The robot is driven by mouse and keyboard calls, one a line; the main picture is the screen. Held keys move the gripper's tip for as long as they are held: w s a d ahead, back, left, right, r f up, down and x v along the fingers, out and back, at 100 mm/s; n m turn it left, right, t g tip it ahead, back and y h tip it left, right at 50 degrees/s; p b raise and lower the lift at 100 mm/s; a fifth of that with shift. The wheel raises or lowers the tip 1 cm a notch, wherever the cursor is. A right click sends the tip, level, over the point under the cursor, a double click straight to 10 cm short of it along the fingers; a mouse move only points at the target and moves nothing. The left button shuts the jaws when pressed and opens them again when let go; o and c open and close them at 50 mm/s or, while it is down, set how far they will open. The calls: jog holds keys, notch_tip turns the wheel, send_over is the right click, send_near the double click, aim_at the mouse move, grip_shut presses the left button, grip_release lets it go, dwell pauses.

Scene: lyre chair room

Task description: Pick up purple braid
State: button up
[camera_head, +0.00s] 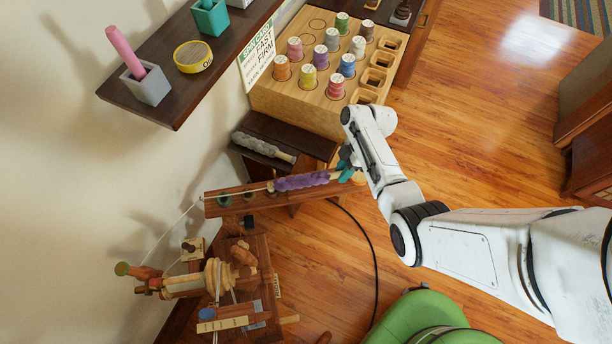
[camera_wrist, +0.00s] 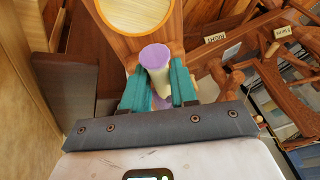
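The purple braid (camera_head: 302,181) is a lumpy purple roll on a pale stick. In the head view it lies lengthwise over a reddish wooden bar (camera_head: 238,204). My gripper (camera_head: 346,164) is at its right end. In the wrist view, the teal fingers of my gripper (camera_wrist: 160,84) lie close on both sides of the pale stick with a purple end (camera_wrist: 155,56), and seem to touch it. A bit of purple shows between the fingers; the rest of the braid is hidden there.
A grey braid (camera_head: 263,147) lies on a dark shelf behind. A spool rack (camera_head: 270,97) stands above it. A wooden spinning device (camera_head: 215,277) is at the lower left, and a green chair (camera_head: 425,318) at the bottom. Open wooden floor (camera_head: 470,110) lies to the right.

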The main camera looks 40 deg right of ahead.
grip_shut()
jog(key=shift+r, duration=0.15)
jog(key=shift+r, duration=0.55)
jog(key=s+r+p, duration=0.2)
jog(key=s+r, duration=0.9)
jog(key=s, duration=0.3)
jog(key=shift+r, duration=0.35)
